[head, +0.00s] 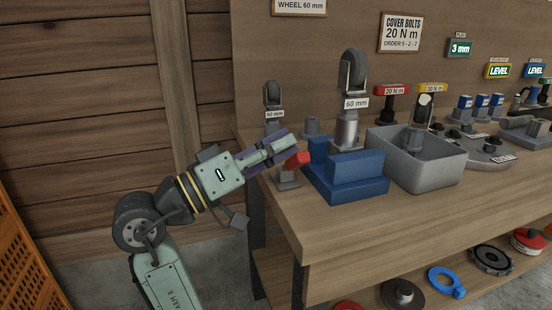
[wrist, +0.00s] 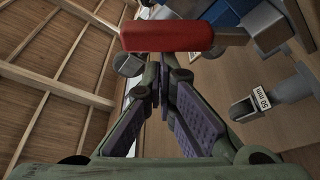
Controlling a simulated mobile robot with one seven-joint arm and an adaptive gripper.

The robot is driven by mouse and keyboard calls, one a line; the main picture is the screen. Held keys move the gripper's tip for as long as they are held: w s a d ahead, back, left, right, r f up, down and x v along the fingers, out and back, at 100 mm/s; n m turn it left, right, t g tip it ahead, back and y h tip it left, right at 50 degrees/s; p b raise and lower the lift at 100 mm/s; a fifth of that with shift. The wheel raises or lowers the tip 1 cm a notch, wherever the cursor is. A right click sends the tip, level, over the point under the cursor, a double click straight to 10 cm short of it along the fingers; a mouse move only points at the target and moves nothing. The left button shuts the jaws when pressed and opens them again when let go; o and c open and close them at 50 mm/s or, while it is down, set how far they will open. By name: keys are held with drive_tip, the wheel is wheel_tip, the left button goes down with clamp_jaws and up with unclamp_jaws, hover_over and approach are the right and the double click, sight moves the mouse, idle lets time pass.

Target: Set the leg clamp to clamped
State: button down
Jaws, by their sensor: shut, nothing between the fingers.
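The leg clamp (head: 287,179) is a small grey block with a red handle (head: 298,159), at the left end of the bench in front of the blue fixture. In the wrist view the red handle (wrist: 165,37) lies crosswise just beyond the fingertips, joined to a grey arm on its right. My gripper (head: 288,143) has purple finger pads and is shut and empty. It is close beside the handle, at its upper left in the head view. I cannot tell whether they touch. The gripper partly hides the clamp, and its setting cannot be read.
The blue fixture (head: 356,178) stands right of the clamp, with the 60 mm caster (head: 347,130) behind it. The 50 mm caster (head: 271,98) stands behind my gripper. A grey bin (head: 440,172) is farther right. Bare bench top (head: 330,222) lies in front. An orange crate (head: 28,250) is at left.

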sight(294, 163)
drive_tip(key=m+b, duration=0.1)
drive_tip(key=s+f+m+g+h+b, duration=0.1)
drive_tip(key=m, duration=0.1)
drive_tip(key=shift+s+d+f+b, duration=0.2)
drive_tip(key=shift+d+b, duration=0.05)
drive_tip(key=shift+b, duration=0.1)
drive_tip(key=shift+s+f+b, duration=0.15)
drive_tip(key=shift+b, duration=0.15)
drive_tip(key=shift+s+d+f, duration=0.1)
drive_tip(key=shift+s, duration=0.05)
